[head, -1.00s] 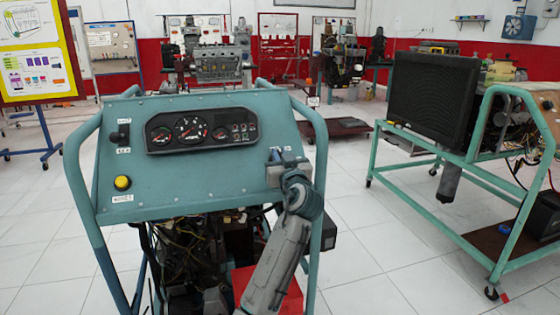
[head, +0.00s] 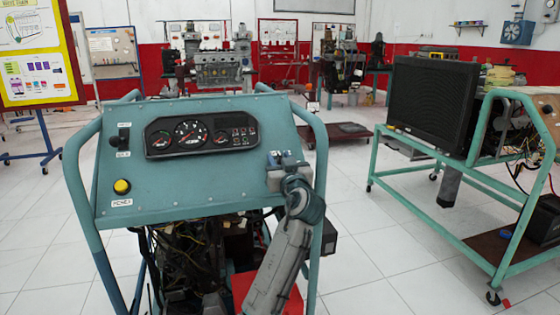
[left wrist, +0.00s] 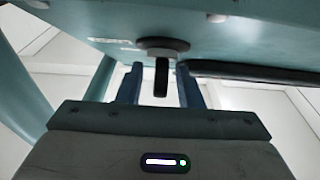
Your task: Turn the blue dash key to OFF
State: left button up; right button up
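The teal dash panel (head: 200,183) faces me on its tube frame. My left gripper (head: 281,157) is at the panel's right side, and its fingertips hide the key area in the head view. In the left wrist view my left gripper (left wrist: 161,85) has two blue fingers standing apart. A dark key or stem (left wrist: 161,77) hangs from a round collar (left wrist: 162,48) on the panel, between the fingers, with a gap on each side. It looks black there, not blue. Its switch position cannot be read. My right gripper is not in view.
The frame's right tube (head: 319,170) stands close beside my left arm. Another engine stand (head: 470,170) is at the right, with open tiled floor between.

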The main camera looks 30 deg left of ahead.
pick_arm(q)
jog(key=v, duration=1.1)
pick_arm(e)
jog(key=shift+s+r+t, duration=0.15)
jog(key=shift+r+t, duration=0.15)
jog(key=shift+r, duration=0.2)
